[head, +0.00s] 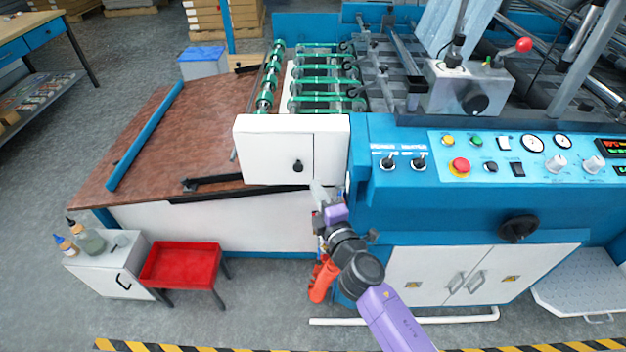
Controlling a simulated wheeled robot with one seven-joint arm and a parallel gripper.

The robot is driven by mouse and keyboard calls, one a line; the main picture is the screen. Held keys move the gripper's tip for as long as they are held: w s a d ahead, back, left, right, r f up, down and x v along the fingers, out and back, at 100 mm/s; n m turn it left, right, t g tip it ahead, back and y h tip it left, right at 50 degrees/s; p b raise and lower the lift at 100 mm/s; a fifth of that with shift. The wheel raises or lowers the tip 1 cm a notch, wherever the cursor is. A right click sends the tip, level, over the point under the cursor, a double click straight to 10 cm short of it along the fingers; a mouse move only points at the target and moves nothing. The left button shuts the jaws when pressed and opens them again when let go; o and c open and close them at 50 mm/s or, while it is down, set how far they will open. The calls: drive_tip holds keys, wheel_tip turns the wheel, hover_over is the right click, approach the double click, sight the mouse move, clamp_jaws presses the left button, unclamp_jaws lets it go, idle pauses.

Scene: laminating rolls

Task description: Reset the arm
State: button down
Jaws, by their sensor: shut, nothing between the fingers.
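My purple and dark grey arm reaches up from the bottom right of the head view. My gripper (318,190) is at its far end, just below the lower right part of the white box door (275,150) on the machine. The fingers are small and partly blurred against the white panel; they look shut with nothing held. I cannot tell whether the gripper touches the panel. The blue laminating machine (450,210) stands right of the gripper, with its control panel (520,180) of buttons, dials and switches.
A red tray stand (180,265) and a small white cabinet with bottles (110,265) stand at the lower left. A brown table (190,130) lies left. Grey floor in front is mostly clear.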

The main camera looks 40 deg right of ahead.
drive_tip(key=shift+a+v, duration=0.2)
drive_tip(key=shift+v, duration=0.9)
drive_tip(key=shift+w, duration=0.15)
drive_tip(key=s+a+r+m+t+y, duration=0.2)
drive_tip(key=s+a+r+m+y, duration=0.15)
drive_tip(key=s+a+m, duration=0.45)
drive_tip(key=s+a+r+m+g+y, duration=0.1)
drive_tip(key=s+a, duration=0.2)
drive_tip(key=s, duration=0.5)
drive_tip(key=s+a+r+m+g+y, duration=0.1)
drive_tip(key=s+a+m, duration=0.1)
drive_tip(key=s, duration=0.7)
drive_tip(key=s+a+r+m+g+y, duration=0.1)
drive_tip(key=s+a, duration=0.3)
drive_tip(key=s, duration=0.5)
drive_tip(key=shift+s+a+m+g, duration=0.2)
drive_tip(key=shift+m+g, duration=0.1)
drive_tip(key=shift+m, duration=0.2)
